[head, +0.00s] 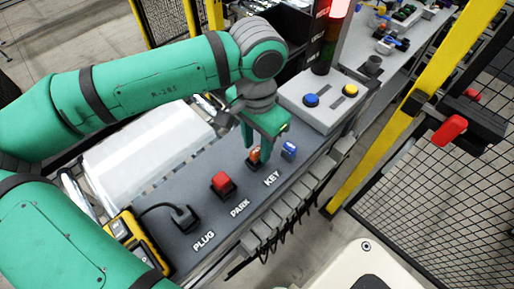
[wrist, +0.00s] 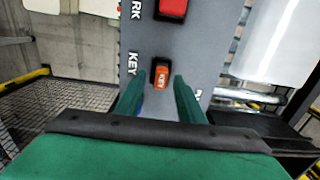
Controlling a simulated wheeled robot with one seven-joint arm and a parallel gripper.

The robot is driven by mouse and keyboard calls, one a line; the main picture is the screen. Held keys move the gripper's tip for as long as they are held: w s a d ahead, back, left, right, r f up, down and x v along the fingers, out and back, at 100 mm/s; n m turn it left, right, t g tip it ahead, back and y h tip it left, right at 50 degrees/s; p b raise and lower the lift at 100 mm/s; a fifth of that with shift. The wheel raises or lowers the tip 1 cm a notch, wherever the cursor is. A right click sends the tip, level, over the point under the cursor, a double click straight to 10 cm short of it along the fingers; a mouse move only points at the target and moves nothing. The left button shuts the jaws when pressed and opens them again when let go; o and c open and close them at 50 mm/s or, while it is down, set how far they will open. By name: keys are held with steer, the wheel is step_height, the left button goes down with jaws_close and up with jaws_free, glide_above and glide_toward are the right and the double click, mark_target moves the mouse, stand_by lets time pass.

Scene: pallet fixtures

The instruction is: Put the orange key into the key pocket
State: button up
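The orange key (head: 254,157) stands in a black socket beside the KEY label on the grey panel. My gripper (head: 257,151) is above the panel at the key. In the wrist view its two green fingers (wrist: 158,82) are apart, one on each side of the key's near end, with visible gaps. Whether the key is fully seated cannot be told.
A blue key-like piece (head: 289,149) stands just right of the orange key. The red block (head: 222,184) and black plug (head: 184,215) sit to the left on the panel. A grey box with blue and yellow buttons (head: 322,100) stands behind right.

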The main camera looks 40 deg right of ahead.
mark_target(257, 150)
step_height(257, 150, up, 10)
steer(key=shift+f, duration=0.15)
steer(key=shift+w, duration=0.1)
stand_by(0.6)
